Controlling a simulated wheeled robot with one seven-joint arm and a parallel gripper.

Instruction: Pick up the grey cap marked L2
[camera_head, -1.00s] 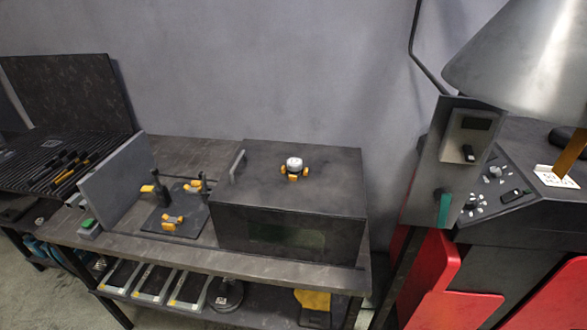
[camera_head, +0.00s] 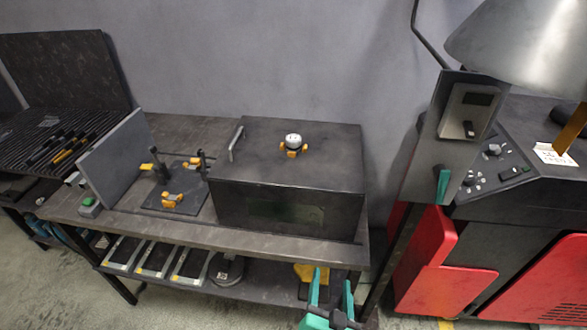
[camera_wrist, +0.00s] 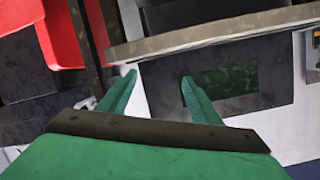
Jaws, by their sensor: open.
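A small light-grey rounded cap (camera_head: 293,140) sits in an orange holder (camera_head: 291,151) on top of the dark box on the bench. Its marking is too small to read, so I cannot tell whether it is L2. My gripper (camera_head: 331,292) shows its teal fingers at the bottom edge of the head view, in front of the bench and well below and right of the cap. In the wrist view my gripper (camera_wrist: 158,80) is open, with nothing between its fingers. No cap shows in the wrist view.
The dark box (camera_head: 285,213) stands on the bench (camera_head: 140,225). Left of it are a plate with orange clamps (camera_head: 172,200) and an upright grey panel (camera_head: 118,160). Trays (camera_head: 157,257) lie on the lower shelf. A red and black machine (camera_head: 500,235) stands at the right.

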